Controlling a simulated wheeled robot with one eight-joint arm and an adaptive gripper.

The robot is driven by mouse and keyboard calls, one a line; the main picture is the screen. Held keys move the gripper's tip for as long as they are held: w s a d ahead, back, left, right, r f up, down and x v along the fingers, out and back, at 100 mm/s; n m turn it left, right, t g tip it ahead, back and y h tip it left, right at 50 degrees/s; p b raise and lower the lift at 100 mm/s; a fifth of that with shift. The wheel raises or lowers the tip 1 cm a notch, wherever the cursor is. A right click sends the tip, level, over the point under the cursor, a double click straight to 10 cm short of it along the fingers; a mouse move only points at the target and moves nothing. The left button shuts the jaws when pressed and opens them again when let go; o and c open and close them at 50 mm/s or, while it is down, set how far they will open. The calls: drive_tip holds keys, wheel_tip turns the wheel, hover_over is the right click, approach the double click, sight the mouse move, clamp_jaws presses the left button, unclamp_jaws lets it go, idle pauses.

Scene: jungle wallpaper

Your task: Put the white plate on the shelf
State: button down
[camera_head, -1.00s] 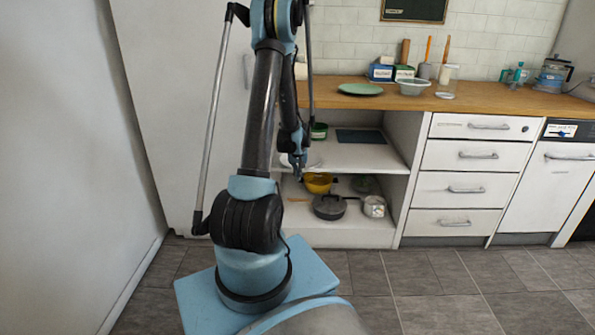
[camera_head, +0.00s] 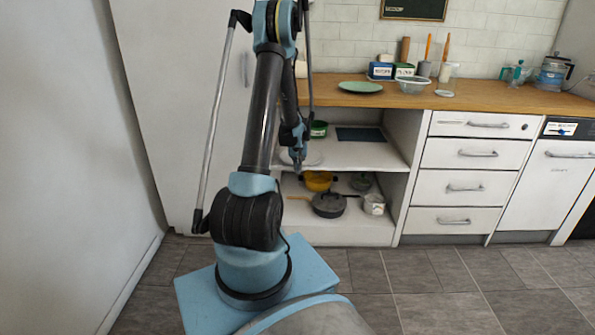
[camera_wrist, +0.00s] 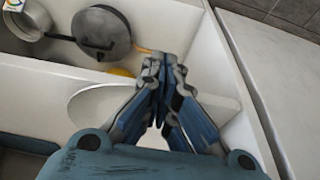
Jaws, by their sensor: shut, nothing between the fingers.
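The white plate (camera_head: 314,158) lies roughly flat on the upper shelf (camera_head: 365,157) of the open cabinet, near its left front. In the wrist view the plate (camera_wrist: 92,106) shows on both sides of my fingers, partly hidden behind them. My gripper (camera_head: 297,168) is at the front of this shelf, beside or just above the plate. In the wrist view my gripper (camera_wrist: 160,70) has its fingers together with nothing between them. I cannot tell whether they touch the plate.
A green bowl (camera_head: 318,129) and a dark flat board (camera_head: 360,135) are further back on the upper shelf. The lower shelf holds a yellow bowl (camera_head: 318,180), a lidded pan (camera_head: 328,205) and a white pot (camera_head: 374,204). A green plate (camera_head: 360,87) is on the counter.

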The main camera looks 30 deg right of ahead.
drive_tip(key=shift+w+d, duration=0.35)
drive_tip(key=shift+w, duration=0.25)
drive_tip(key=shift+w+d, duration=0.3)
drive_tip(key=shift+w, duration=0.25)
